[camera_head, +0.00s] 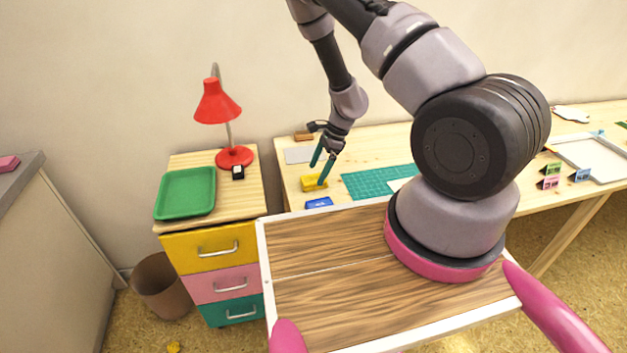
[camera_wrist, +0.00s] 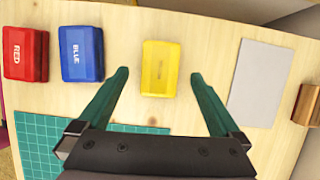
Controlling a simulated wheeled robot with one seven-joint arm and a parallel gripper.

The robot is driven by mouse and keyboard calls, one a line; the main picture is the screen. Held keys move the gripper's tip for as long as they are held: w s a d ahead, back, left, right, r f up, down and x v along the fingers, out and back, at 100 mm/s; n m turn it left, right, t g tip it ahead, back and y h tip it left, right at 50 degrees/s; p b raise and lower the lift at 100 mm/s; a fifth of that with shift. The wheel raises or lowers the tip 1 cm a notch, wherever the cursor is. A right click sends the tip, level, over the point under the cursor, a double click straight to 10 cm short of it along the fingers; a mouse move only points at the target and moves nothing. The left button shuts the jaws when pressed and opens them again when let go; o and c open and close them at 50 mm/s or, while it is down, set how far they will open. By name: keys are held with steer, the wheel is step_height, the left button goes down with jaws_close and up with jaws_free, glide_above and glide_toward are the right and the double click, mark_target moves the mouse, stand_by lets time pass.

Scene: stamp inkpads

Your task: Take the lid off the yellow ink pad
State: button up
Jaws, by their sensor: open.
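The yellow ink pad (camera_wrist: 160,68) lies on the wooden table with its lid on, and its label is too faint to read. It also shows in the head view (camera_head: 313,183), close to my gripper. My gripper (camera_wrist: 156,75) is open and empty, with one green finger on each side of the yellow pad in the wrist view and gaps between them. In the head view my gripper (camera_head: 321,168) is at the pad, but I cannot tell its exact height above it.
A blue ink pad (camera_wrist: 82,53) and a red ink pad (camera_wrist: 25,53) sit left of the yellow one. A grey sheet (camera_wrist: 258,82) and a wooden block (camera_wrist: 307,104) lie to the right. A green cutting mat (camera_wrist: 45,145) is nearby. A red lamp (camera_head: 217,103) stands on the drawer unit.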

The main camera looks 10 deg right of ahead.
steer(key=shift+x, duration=1)
steer(key=shift+c, duration=0.3)
steer(key=c, duration=1.3)
steer(key=shift+r, duration=0.1)
steer(key=shift+c, duration=0.2)
